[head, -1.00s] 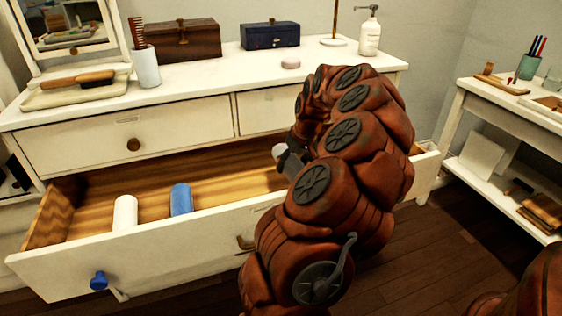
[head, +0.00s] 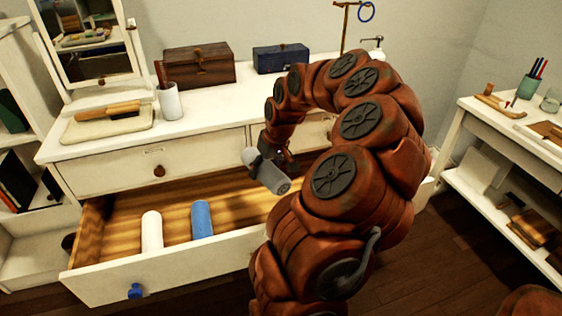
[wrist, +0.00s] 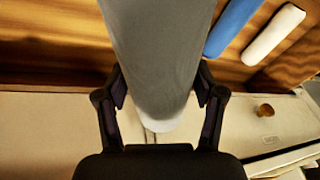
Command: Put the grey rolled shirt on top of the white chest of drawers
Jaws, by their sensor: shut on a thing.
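The grey rolled shirt (head: 266,171) is held in my gripper (head: 262,161), above the open drawer (head: 165,266) of the white chest of drawers (head: 215,119). In the wrist view the grey roll (wrist: 160,50) runs between the two fingers of my gripper (wrist: 160,100), which press on its sides. The chest's top is behind and above the roll in the head view. It bears several things, with bare room along its front part. My arm hides the right part of the top and drawer.
A white roll (head: 152,232) and a blue roll (head: 202,219) lie in the drawer. On the top stand a mirror (head: 88,38), a tray with a brush (head: 108,122), a cup (head: 170,101), a brown box (head: 198,69) and a blue box (head: 281,59). A side table (head: 480,115) stands right.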

